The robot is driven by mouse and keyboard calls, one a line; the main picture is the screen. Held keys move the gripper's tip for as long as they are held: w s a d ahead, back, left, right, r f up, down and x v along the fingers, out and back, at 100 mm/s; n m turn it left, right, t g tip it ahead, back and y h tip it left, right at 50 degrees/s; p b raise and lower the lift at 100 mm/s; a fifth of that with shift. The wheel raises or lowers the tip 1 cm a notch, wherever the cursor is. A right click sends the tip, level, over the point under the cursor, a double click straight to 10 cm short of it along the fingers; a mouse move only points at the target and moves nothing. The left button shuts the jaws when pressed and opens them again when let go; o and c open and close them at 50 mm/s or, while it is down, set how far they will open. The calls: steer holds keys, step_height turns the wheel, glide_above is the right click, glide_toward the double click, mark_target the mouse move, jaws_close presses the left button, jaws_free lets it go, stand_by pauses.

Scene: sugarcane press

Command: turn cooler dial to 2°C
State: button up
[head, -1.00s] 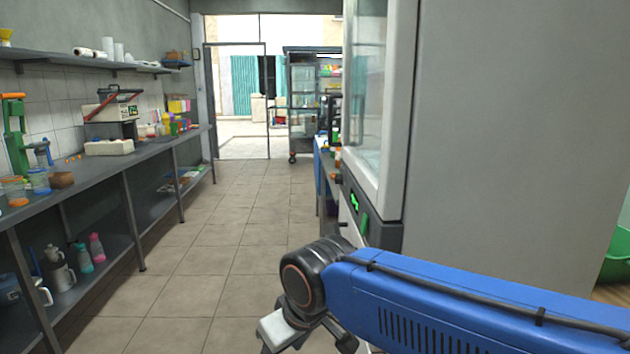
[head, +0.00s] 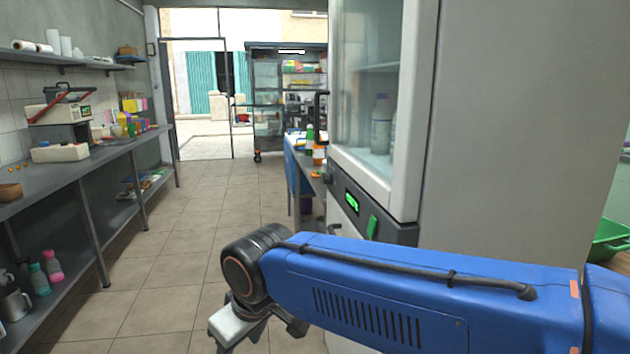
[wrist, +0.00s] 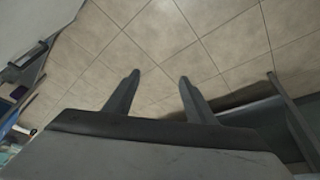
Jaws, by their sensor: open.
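The cooler (head: 428,110) is a tall grey cabinet with a glass door, standing right of centre in the head view. Its dark control strip (head: 393,228) below the glass carries a lit green display (head: 352,201) and a green part (head: 372,227); the display's figures are too small to read, and I cannot tell whether the green part is the dial. My gripper shows in the wrist view (wrist: 159,76), open and empty, with its two fingers apart above the floor tiles. In the head view it is partly seen at the bottom, left of the cooler and apart from it.
A long grey counter (head: 75,172) with shelves runs along the left wall. A blue-sided table (head: 297,165) with bottles stands beyond the cooler. A glass cart (head: 268,105) is near the doorway. The tiled aisle (head: 200,215) is clear. A green basin (head: 610,240) is at the right.

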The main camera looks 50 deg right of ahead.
steer(key=w+d+r+n+g+h, duration=0.2)
steer(key=w+d+r, duration=0.15)
steer(key=d, duration=0.25)
steer(key=w+d+r+n+g+h, duration=0.2)
steer(key=w+d, duration=0.2)
steer(key=d, duration=0.2)
steer(key=n+g+h, duration=0.6)
steer(key=g+h, duration=0.3)
steer(key=g, duration=0.3)
glide_toward(327, 179)
steer(key=w+d+x, duration=0.1)
steer(key=x, duration=0.7)
steer(key=shift+f, duration=0.3)
steer(key=shift+w, duration=0.15)
steer(key=shift+m, duration=0.3)
steer(key=c, duration=1)
